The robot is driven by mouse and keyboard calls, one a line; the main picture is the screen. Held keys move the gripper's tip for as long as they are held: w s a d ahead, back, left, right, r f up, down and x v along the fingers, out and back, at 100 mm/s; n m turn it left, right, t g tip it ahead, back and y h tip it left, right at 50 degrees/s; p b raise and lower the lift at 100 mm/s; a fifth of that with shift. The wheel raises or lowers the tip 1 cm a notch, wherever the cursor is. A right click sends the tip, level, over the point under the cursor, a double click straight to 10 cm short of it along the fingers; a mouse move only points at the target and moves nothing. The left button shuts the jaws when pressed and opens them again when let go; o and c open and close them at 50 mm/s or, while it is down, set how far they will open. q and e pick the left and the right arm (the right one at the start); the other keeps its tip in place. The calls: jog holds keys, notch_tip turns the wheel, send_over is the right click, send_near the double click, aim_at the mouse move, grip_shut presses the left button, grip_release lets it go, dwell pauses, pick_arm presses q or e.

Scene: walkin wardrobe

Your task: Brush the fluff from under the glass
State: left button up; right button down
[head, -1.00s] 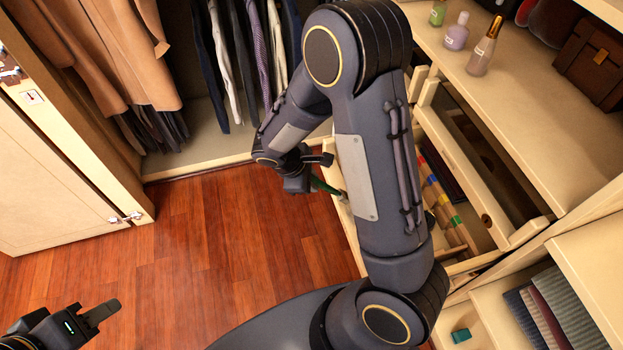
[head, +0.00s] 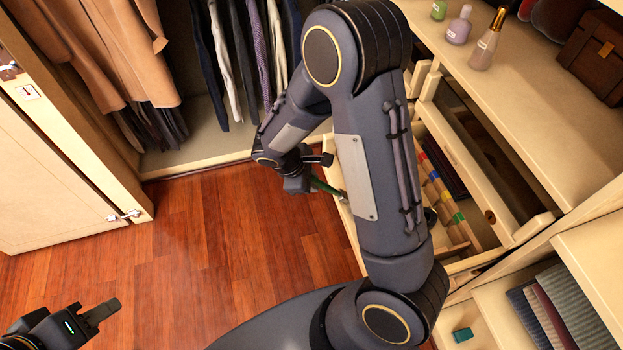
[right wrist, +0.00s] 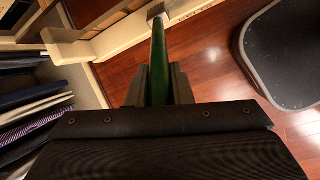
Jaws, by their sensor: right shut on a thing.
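My right gripper (head: 302,180) is shut on a green-handled tool (head: 326,187), held at the front of the open drawer (head: 464,170). In the right wrist view the green handle (right wrist: 158,65) stands between the fingers (right wrist: 155,92). Its far end has a grey piece beside the pale wooden drawer edge. I cannot tell whether it touches. My right arm covers part of the drawer. I cannot make out a glass pane or any fluff. My left gripper (head: 100,312) is low at the left over the floor, with no object visible in it; its opening is unclear.
The drawer holds a stick with coloured bands (head: 441,190). Bottles (head: 487,40) and a brown box (head: 596,55) stand on the counter above. A small teal box (head: 462,335) and folded cloths (head: 560,305) are lower right. Clothes hang at the back. The wooden floor (head: 220,250) is clear.

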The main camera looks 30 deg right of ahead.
jog(key=shift+s+a+b, duration=0.85)
jog(key=shift+s+b, duration=0.45)
jog(key=shift+s, duration=2.35)
jog(key=shift+w+d+p, duration=0.15)
jog(key=shift+w+d, duration=0.15)
jog(key=shift+w, duration=0.9)
jog(key=shift+w+d+p, duration=0.2)
jog(key=shift+w+d, duration=0.05)
jog(key=shift+w, duration=1)
jog(key=shift+w+d+p, duration=0.15)
jog(key=shift+w+d, duration=0.15)
jog(key=shift+w, duration=0.9)
jog(key=shift+r, duration=0.1)
